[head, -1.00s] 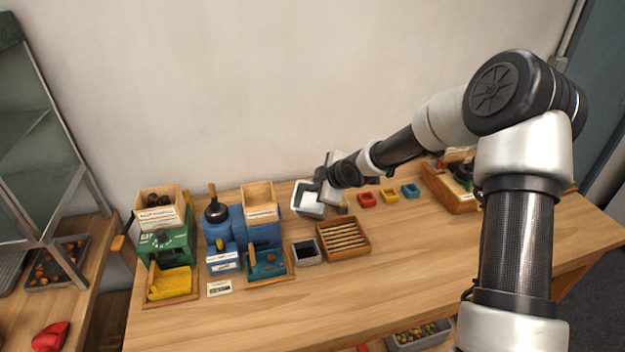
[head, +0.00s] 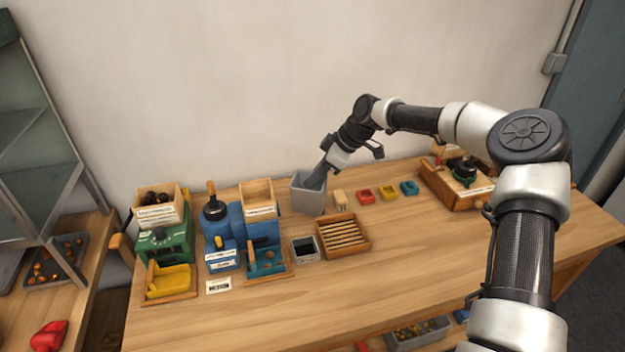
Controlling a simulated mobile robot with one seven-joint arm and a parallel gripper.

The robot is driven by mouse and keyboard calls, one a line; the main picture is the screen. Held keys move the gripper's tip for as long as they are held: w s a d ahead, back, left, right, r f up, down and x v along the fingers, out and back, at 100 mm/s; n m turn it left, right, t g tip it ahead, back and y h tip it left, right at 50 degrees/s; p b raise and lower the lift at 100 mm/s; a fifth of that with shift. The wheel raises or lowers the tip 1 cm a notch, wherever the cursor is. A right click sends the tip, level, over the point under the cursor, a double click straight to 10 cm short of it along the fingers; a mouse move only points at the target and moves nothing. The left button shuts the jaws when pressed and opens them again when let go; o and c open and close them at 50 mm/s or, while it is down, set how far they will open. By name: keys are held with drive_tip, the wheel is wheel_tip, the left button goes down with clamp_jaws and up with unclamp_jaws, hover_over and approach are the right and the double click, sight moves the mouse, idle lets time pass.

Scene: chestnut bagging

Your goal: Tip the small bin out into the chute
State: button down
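A grey bin (head: 303,202) stands on the table near the wall, right of the blue machine. My gripper (head: 317,181) points down at its right side, with the fingers at or inside the rim. Whether they pinch the wall is too small to tell. The bin's contents are hidden. No chute is clearly identifiable. An open wooden hopper (head: 258,192) tops the blue machine (head: 250,232) and looks empty. Another wooden hopper (head: 160,215) tops the green machine (head: 170,247) and holds dark chestnuts.
A small dark-lined tray (head: 305,258) and a slatted wooden box (head: 343,250) stand in front of the bin. The front right tabletop (head: 440,260) is clear.

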drive_tip(key=s+d+r, duration=0.1)
drive_tip(key=s+r, duration=0.3)
drive_tip(key=r, duration=0.1)
drive_tip(key=shift+s+r, duration=0.25)
drive_tip(key=shift+s, duration=0.1)
